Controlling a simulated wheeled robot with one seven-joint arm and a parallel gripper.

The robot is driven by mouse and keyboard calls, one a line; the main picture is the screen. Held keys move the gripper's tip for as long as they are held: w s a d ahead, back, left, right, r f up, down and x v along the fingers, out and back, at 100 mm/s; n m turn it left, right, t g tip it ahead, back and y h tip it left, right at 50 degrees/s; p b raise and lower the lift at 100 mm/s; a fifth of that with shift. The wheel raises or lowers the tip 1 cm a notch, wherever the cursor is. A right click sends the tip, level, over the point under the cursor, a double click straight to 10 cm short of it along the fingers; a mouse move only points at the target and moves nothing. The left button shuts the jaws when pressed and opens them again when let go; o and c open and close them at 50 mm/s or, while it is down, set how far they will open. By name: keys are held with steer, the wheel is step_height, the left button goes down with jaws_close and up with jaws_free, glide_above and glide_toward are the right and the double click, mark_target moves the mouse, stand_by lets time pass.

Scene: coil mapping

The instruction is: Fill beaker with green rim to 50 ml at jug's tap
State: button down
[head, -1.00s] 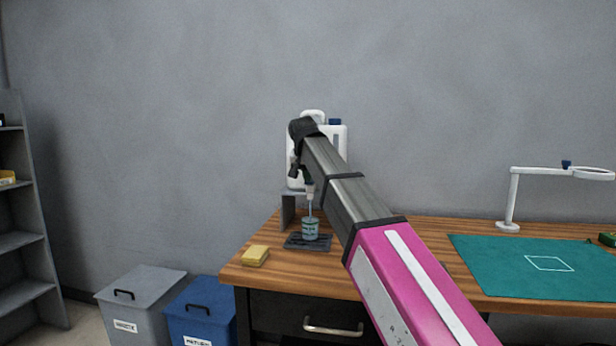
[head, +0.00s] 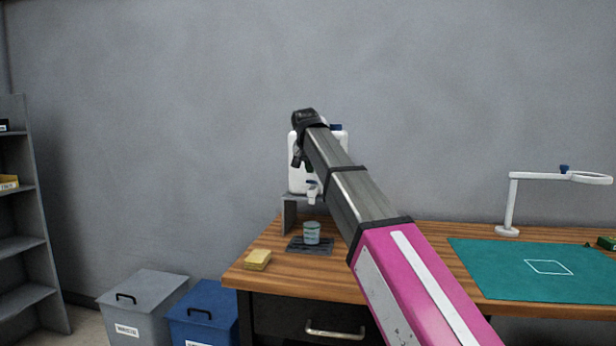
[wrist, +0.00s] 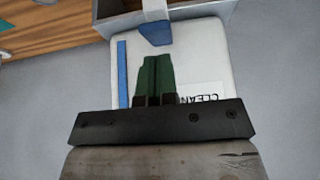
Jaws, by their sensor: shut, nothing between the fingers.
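The beaker (head: 311,233) stands upright on a dark drip tray (head: 309,247) under the jug's tap (head: 312,191). It looks bluish with a green band near its rim; its level marks are too small to read. No stream shows between tap and beaker. The white jug (head: 295,176) stands on a grey stand, partly hidden by my arm. In the wrist view the jug (wrist: 205,60) shows a "CLEAN" label and the tap's blue lever (wrist: 156,34). My gripper (wrist: 156,60), with green fingers, is shut and empty, in front of the jug and apart from the lever.
A yellow sponge (head: 257,260) lies at the bench's left front. A green mat (head: 530,268) and a white magnifier lamp (head: 511,205) are at the right. Grey (head: 142,297) and blue (head: 203,310) bins stand left of the bench, with shelves (head: 25,220) beyond.

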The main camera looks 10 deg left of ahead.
step_height(320, 180, up, 11)
steer(key=s, duration=0.2)
steer(key=shift+s+f, duration=0.15)
steer(key=shift+s, duration=0.05)
stand_by(1.2)
